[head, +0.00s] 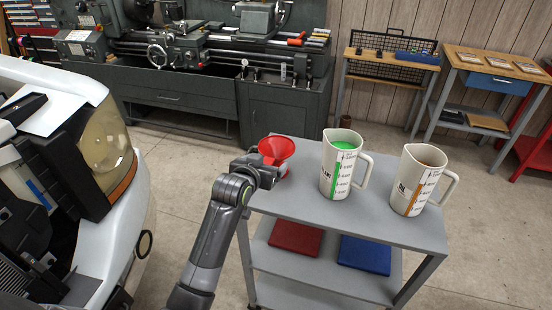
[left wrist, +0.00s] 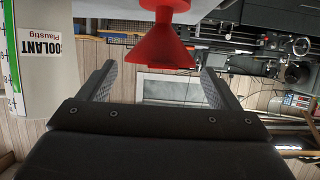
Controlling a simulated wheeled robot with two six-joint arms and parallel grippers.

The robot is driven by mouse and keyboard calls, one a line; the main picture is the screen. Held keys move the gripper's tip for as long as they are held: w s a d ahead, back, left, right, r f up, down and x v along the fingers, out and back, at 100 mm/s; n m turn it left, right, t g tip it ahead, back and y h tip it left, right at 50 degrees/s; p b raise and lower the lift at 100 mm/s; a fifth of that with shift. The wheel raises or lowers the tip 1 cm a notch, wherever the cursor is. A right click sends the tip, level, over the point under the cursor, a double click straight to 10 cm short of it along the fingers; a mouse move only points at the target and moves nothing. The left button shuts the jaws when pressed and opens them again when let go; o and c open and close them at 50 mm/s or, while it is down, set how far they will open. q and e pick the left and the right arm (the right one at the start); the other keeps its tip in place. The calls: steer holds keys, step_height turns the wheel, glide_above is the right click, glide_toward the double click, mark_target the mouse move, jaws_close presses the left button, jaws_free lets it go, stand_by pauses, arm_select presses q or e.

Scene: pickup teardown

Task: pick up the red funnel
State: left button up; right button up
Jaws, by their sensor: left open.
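My right gripper is out of view.
A coolant jug (head: 341,178) with green contents stands just right of the funnel, and another jug (head: 411,190) with an orange stripe further right. Red (head: 296,238) and blue (head: 364,254) flat items lie on the lower shelf. A vehicle front (head: 120,190) is at left; a lathe (head: 185,50) stands behind.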

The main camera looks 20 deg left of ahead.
mark_target(268, 161)
arm_select(q)
steer(key=shift+p+x, duration=0.35)
steer(key=shift+x, duration=1.5)
steer(key=shift+a, duration=0.15)
steer(key=shift+c, duration=0.3)
jaws_close()
